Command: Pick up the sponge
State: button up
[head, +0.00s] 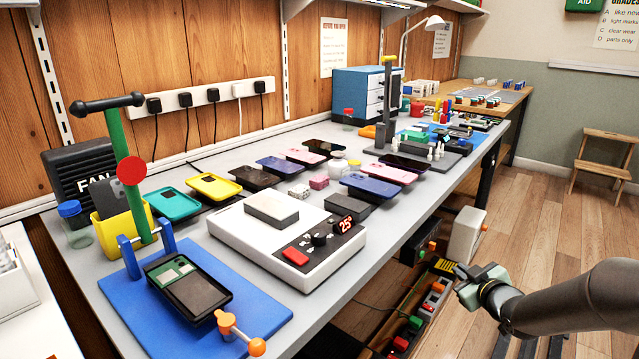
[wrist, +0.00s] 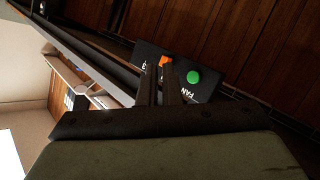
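I cannot pick out a sponge with certainty in either view. My gripper (head: 466,276) is at the lower right of the head view, beyond the front edge of the grey workbench (head: 345,290) and apart from everything on it. In the wrist view my gripper (wrist: 162,70) shows two dark fingers close together at the middle, and I see nothing held between them. Beyond them is a dark box (wrist: 205,92) with a green button, an orange switch and the word FAN.
A white heating unit (head: 285,240) with a grey block on top, several phones and a blue mat (head: 255,290) with an open phone and a green-handled press crowd the bench. Boxes and a low bin (head: 405,325) are below its front edge. Open floor and a wooden stool (head: 604,150) are right.

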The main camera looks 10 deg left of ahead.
jog(key=o, duration=1.3)
